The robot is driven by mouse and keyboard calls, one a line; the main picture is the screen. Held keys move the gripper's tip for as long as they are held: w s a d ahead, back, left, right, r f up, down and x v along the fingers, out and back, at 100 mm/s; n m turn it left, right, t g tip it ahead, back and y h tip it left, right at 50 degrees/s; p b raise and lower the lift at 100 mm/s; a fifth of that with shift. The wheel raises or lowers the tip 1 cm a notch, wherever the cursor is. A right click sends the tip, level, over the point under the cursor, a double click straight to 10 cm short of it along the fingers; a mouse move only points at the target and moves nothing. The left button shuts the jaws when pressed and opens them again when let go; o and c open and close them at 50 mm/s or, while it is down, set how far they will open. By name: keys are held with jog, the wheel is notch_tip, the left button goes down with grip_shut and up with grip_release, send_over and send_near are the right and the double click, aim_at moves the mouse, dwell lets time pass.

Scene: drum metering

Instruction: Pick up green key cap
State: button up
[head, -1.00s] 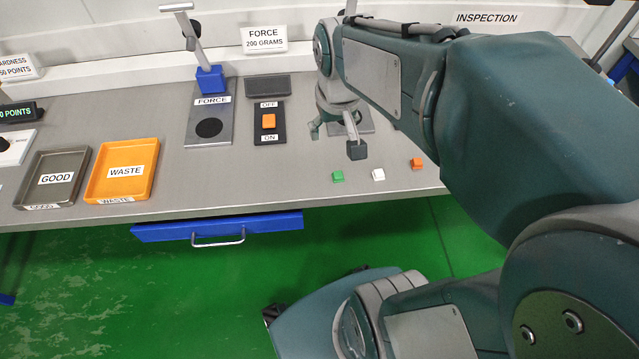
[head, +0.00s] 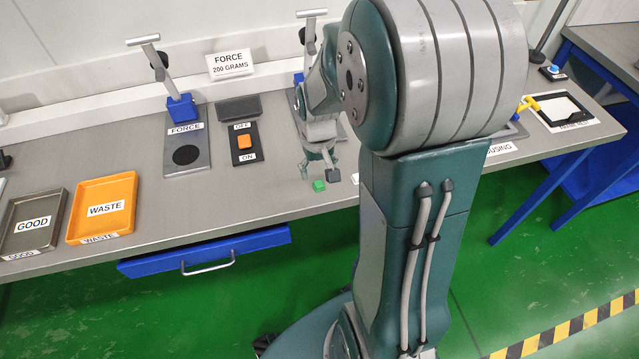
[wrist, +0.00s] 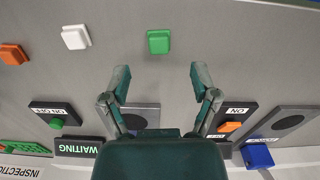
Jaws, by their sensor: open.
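The green key cap (head: 319,185) lies on the grey bench near its front edge. It also shows in the wrist view (wrist: 158,41), centred ahead of my two fingers and apart from them. My gripper (head: 319,174) is open and empty, pointing down over the bench just behind the green cap. In the wrist view my gripper (wrist: 158,75) has its fingers spread wide, with bare bench between the tips.
A white cap (wrist: 76,37) and an orange cap (wrist: 13,54) lie left of the green one in the wrist view. The FORCE press (head: 183,125), rocker switch (head: 244,142), WASTE tray (head: 104,207) and GOOD tray (head: 34,222) stand left of my gripper.

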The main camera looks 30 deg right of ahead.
aim_at(319, 183)
notch_tip(319, 183, down, 5)
jog(key=shift+r, duration=0.2)
jog(key=c, duration=0.8)
